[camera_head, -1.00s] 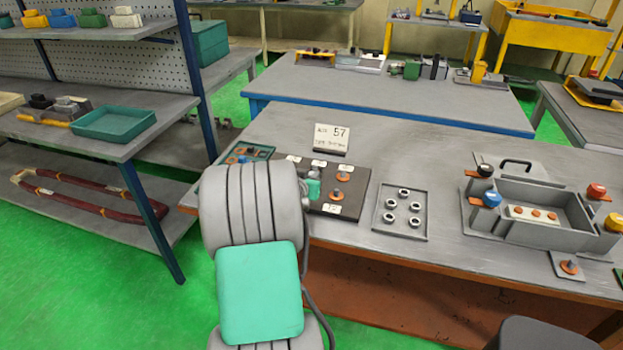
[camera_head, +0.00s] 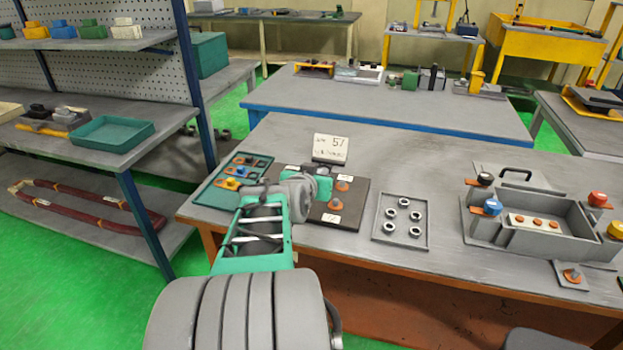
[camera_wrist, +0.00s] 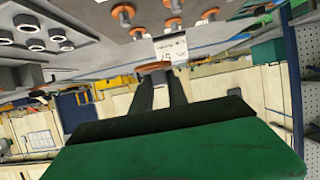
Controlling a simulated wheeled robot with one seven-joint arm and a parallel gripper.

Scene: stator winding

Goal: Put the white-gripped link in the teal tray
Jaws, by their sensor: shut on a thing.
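My gripper (camera_wrist: 158,80) shows in the wrist view with its two dark fingers close together. A flat copper-coloured piece (camera_wrist: 152,66) sits at the fingertips; its grip is hidden, so I cannot tell its colour. In the head view my arm reaches over the workbench to the dark terminal board (camera_head: 347,213), and the fingertips are hidden. A teal tray (camera_head: 232,204) with several small links lies left of the board. Another teal tray (camera_head: 112,135), which looks empty, stands on the left shelf. I cannot make out a white-gripped link.
A card marked 57 (camera_head: 330,149) stands behind the board. To the right are a grey plate with several nuts (camera_head: 383,232) and a grey housing (camera_head: 555,232) with coloured knobs. In the wrist view copper studs (camera_wrist: 123,14) stand close to the fingers.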

